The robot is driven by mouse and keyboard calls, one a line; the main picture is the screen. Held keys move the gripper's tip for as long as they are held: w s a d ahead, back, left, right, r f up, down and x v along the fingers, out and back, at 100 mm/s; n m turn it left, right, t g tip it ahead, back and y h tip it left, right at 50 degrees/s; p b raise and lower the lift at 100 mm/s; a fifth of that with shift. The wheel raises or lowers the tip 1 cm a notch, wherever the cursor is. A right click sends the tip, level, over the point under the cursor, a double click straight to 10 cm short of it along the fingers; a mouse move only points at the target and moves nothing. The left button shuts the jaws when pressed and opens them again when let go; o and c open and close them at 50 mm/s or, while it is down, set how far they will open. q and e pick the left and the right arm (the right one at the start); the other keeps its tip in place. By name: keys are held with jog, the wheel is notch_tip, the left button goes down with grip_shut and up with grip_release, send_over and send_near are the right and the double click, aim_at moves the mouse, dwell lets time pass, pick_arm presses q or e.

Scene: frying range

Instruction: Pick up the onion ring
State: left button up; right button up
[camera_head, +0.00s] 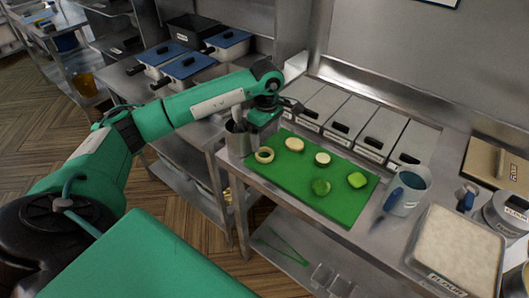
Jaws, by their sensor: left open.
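The onion ring (264,155) is a pale ring with a dark centre. It lies flat near the left end of the green cutting board (330,206). My left arm reaches in from the left, and my left gripper (262,125) hangs above and just behind the ring, apart from it. The gripper looks small and dark at this distance, and its fingers are partly hidden by the wrist. It is open, with nothing seen in it. My right gripper is not in view.
A metal container (238,140) stands close to the left gripper. Lidded bins (350,117) line the back. A pot (408,190) and a flour tray (455,255) stand at the right.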

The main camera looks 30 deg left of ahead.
aim_at(264, 149)
pick_arm(q)
jog(key=shift+f, duration=0.7)
jog(key=shift+s+f+p, duration=0.1)
jog(key=shift+f+p, duration=0.5)
jog(key=f+p, duration=0.1)
jog(key=f, duration=0.2)
jog(key=shift+a+f, duration=0.15)
jog(key=shift+a, duration=0.05)
jog(key=shift+f+p, duration=0.3)
jog(key=shift+f, duration=0.1)
jog(key=shift+c, duration=0.2)
jog(key=c, duration=0.8)
